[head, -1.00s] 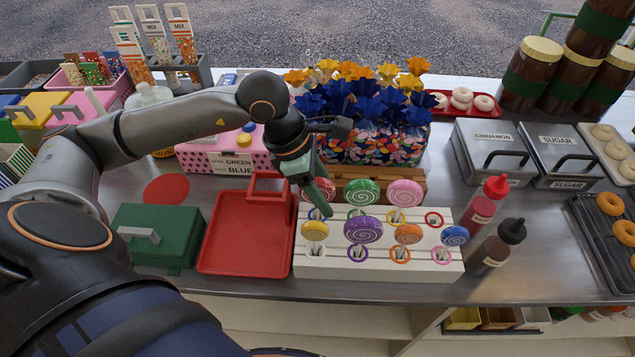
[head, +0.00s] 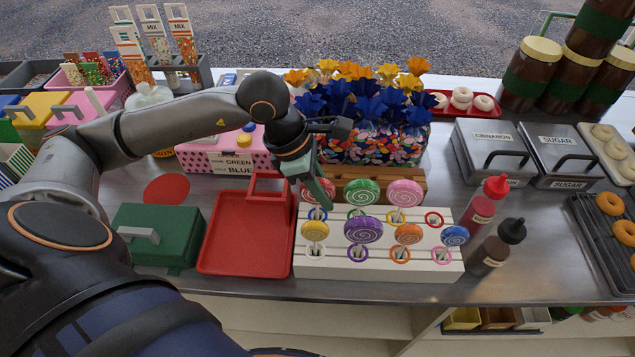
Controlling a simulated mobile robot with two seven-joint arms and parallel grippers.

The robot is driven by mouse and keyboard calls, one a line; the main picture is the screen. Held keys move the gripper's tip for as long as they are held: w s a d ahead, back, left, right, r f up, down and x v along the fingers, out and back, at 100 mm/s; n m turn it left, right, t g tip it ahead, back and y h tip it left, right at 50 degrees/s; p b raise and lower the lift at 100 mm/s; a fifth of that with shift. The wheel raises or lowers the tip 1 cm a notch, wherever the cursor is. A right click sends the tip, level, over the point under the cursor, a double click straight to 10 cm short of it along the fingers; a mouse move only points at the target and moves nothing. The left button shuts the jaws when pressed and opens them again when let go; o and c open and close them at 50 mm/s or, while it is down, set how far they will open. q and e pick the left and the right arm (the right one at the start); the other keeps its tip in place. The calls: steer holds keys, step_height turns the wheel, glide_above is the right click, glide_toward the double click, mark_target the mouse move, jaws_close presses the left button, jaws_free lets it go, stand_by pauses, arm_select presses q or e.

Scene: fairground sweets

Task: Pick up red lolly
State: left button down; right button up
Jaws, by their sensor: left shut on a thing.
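A red lolly (head: 328,188) stands in the back row of the white stepped rack (head: 310,265), at its left end. My left gripper (head: 322,197) points down from above and is shut on the red lolly, whose disc is partly hidden behind the fingers. The lolly's lower end is by the blue ring of the rack. A green lolly (head: 361,192) and a pink lolly (head: 405,193) stand to its right. A yellow lolly (head: 315,231), a purple one (head: 362,230), an orange one (head: 407,234) and a blue one (head: 454,236) stand in the front row. My right gripper is not in view.
A red tray (head: 240,270) lies left of the rack, beside a green lidded box (head: 150,250). Sauce bottles (head: 482,207) stand close on the right.

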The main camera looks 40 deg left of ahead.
arm_select(q)
steer(key=shift+r, duration=0.1)
stand_by(0.3)
step_height(320, 180, up, 10)
steer(key=shift+f, duration=0.1)
stand_by(0.5)
